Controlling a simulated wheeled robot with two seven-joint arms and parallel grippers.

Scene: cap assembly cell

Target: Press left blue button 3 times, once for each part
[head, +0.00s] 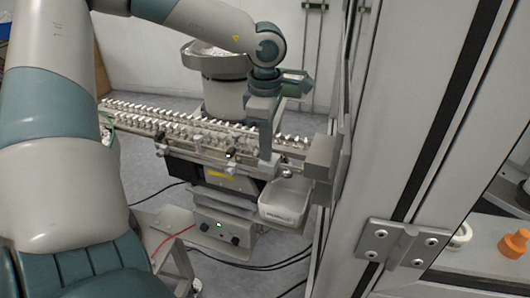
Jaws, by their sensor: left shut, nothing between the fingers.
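My left arm reaches in from the left and over the top. Its gripper (267,158) points down at the right end of the part track (190,128), with its fingers shut and nothing seen between them. Small pale parts line the track in rows. I cannot make out a blue button; the gripper may hide it. A control box (222,240) with a green light and dark knobs is below the track. My right gripper is not in view.
A white bin (285,208) hangs below the track's right end. A bowl feeder (218,65) stands behind. A grey frame post (415,110) with a hinge (402,243) blocks the right side. An orange part (514,243) lies beyond it. Cables cross the floor.

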